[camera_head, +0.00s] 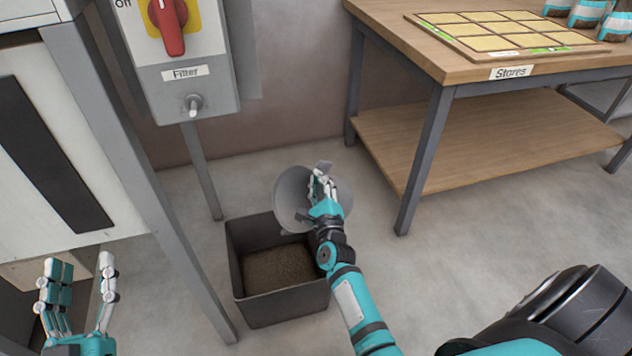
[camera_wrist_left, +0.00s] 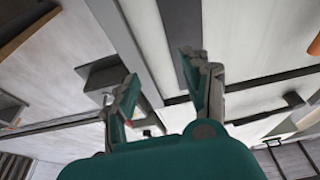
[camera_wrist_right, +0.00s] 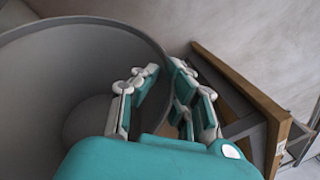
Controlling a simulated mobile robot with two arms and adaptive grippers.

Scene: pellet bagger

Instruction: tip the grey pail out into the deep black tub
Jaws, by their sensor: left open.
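The grey pail (camera_head: 288,195) is tipped on its side above the back right part of the deep black tub (camera_head: 285,307). My right gripper (camera_head: 322,180) is shut on the pail's wall near the rim. In the right wrist view the pail (camera_wrist_right: 40,65) fills the left side, and the inside that shows looks bare, with the right gripper (camera_wrist_right: 160,80) at its edge. Brown pellets (camera_head: 278,268) cover the bottom of the tub. My left gripper (camera_head: 82,265) is open and empty at the lower left, clear of both; it also shows in the left wrist view (camera_wrist_left: 163,75).
A metal frame post (camera_head: 130,170) stands just left of the tub. The "Filter" switch box (camera_head: 195,85) is behind it on a thin post. The "Stores" table (camera_head: 490,70), with a lower shelf (camera_head: 490,135), stands at the back right. The floor right of the tub is clear.

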